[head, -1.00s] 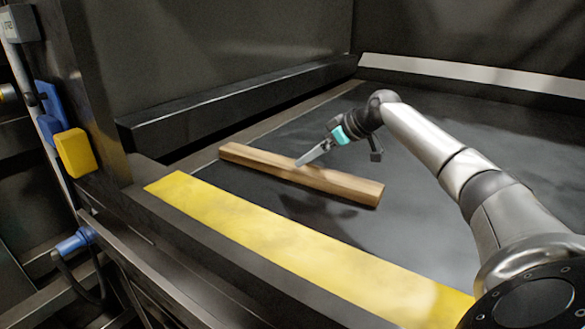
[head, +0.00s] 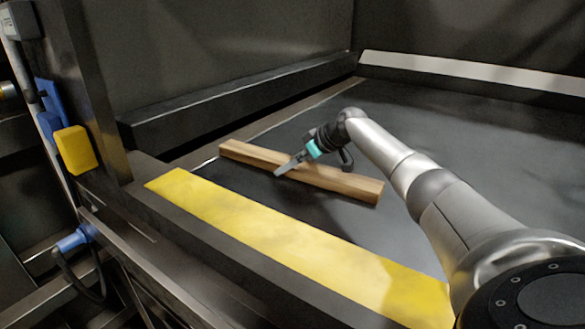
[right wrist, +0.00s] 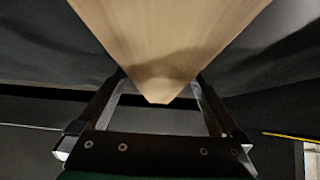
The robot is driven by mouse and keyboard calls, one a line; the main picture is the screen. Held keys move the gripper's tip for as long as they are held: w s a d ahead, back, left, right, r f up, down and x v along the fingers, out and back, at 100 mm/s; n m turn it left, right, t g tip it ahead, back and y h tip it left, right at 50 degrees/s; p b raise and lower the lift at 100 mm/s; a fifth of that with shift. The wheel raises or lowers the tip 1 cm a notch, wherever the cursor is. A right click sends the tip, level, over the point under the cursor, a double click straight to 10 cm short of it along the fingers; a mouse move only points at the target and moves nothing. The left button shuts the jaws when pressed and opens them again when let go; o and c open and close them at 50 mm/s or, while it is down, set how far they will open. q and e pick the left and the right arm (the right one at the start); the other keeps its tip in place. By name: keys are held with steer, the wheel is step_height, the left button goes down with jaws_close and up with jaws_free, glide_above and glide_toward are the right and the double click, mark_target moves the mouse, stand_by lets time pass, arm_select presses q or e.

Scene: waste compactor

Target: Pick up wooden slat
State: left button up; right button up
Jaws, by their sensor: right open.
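A long light-brown wooden slat (head: 335,180) lies flat on the dark floor of the compactor, just behind the yellow strip. In the head view my right gripper (head: 279,172) comes from the right and its fingers reach across the middle of the slat. In the right wrist view the slat (right wrist: 165,45) runs from the top edge down into the gap between the two spread fingers of my right gripper (right wrist: 158,84). The gripper is open around the slat. I cannot tell whether either finger touches it. My left gripper is not in view.
A yellow strip (head: 290,245) marks the near edge of the compactor. A dark raised beam (head: 240,100) runs along the left side. A post with a yellow box (head: 75,150) stands at the left. The floor (head: 450,140) behind my right arm is clear.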

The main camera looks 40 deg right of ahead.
jaws_close()
steer(key=shift+r, duration=0.1)
stand_by(0.9)
